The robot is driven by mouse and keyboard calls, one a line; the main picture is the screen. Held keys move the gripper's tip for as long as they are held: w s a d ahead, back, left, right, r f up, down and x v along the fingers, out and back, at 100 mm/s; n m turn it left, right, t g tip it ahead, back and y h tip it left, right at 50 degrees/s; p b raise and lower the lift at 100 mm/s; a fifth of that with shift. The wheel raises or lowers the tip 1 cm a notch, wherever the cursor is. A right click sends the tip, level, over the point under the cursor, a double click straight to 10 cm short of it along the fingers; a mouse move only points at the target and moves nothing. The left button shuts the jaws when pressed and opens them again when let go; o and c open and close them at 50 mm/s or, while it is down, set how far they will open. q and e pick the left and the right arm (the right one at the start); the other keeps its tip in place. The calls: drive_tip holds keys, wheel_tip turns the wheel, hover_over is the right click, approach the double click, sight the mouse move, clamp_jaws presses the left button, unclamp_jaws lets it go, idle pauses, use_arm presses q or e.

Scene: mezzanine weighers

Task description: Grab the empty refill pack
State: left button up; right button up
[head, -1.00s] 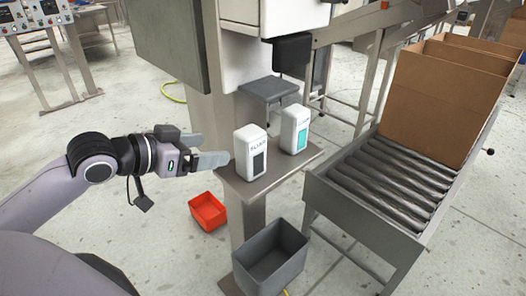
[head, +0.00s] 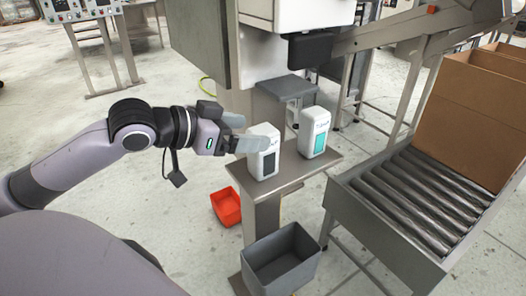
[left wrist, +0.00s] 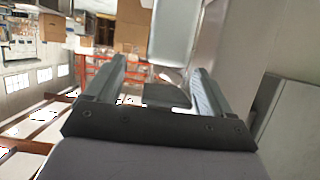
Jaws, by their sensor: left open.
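Two white packs stand upright on a narrow grey shelf (head: 291,179). The nearer pack (head: 263,164) has a dark front window, which looks empty. The farther pack (head: 313,133) has a teal window. My left gripper (head: 258,129) is open at the nearer pack, with one finger overlapping its top in the head view; contact cannot be told. In the left wrist view, the open fingers (left wrist: 160,70) have a pale smooth object (left wrist: 172,38) just beyond their tips; which pack it is, I cannot tell. My right gripper is not in view.
A red bin (head: 226,208) and a grey bin (head: 281,262) stand below the shelf. A roller conveyor (head: 418,200) with cardboard boxes (head: 470,115) is at the right. A machine column and small grey platform (head: 287,87) stand behind the packs.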

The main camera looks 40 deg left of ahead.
sight(263, 129)
use_arm(q)
drive_tip(key=shift+a+x, duration=0.15)
drive_tip(key=shift+x, duration=0.7)
drive_tip(key=shift+a+x, duration=0.15)
drive_tip(key=shift+x, duration=0.65)
drive_tip(key=shift+p+x, duration=0.3)
drive_tip(key=shift+x, duration=0.8)
drive_tip(key=shift+r, duration=0.1)
drive_tip(key=c, duration=1.4)
drive_tip(key=shift+o, duration=0.2)
drive_tip(key=shift+r, duration=0.15)
